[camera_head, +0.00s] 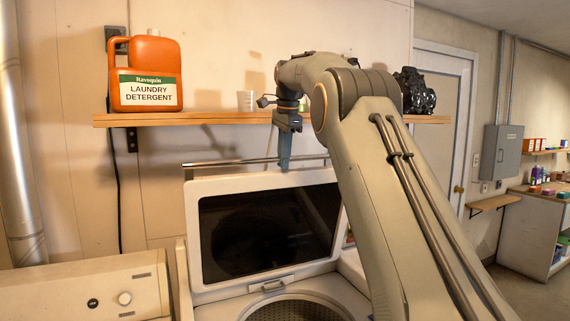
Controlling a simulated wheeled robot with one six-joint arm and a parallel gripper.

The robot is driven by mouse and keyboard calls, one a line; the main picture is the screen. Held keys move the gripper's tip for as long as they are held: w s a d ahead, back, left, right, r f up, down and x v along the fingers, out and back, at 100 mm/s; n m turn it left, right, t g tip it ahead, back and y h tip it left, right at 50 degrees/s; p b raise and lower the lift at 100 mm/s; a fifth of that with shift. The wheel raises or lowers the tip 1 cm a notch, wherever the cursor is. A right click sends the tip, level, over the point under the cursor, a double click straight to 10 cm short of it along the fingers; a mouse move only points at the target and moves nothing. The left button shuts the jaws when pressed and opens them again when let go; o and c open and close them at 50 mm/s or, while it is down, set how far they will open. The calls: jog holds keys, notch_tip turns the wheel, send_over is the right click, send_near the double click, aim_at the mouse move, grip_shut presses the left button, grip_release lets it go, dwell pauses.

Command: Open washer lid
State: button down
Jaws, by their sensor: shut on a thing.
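The washer lid (193,232) has a white frame and a dark window. It stands raised, tilted up at the back of the washer, with the perforated drum (298,309) showing below it. My gripper (285,165) points down at the lid's top edge, near the middle, and is shut on that edge. The fingertips are small here and partly merge with the edge. My arm hides the lid's right part and the washer's right side.
A wooden shelf (215,120) runs above the lid, holding an orange detergent jug (150,75), a small cup (245,100) and a black bundle (414,91). A metal rail (225,162) passes behind the lid. Another white appliance (75,295) stands at left.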

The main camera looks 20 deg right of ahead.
jog(key=shift+w, duration=0.3)
jog(key=shift+r, duration=0.1)
jog(key=c, duration=1.7)
grip_release()
jog(key=shift+d, duration=0.15)
jog(key=shift+r, duration=0.25)
jog(key=r, duration=0.4)
jog(key=s+r, duration=0.1)
jog(key=r, duration=0.1)
jog(key=shift+s+r, duration=0.25)
jog(key=shift+r, duration=0.15)
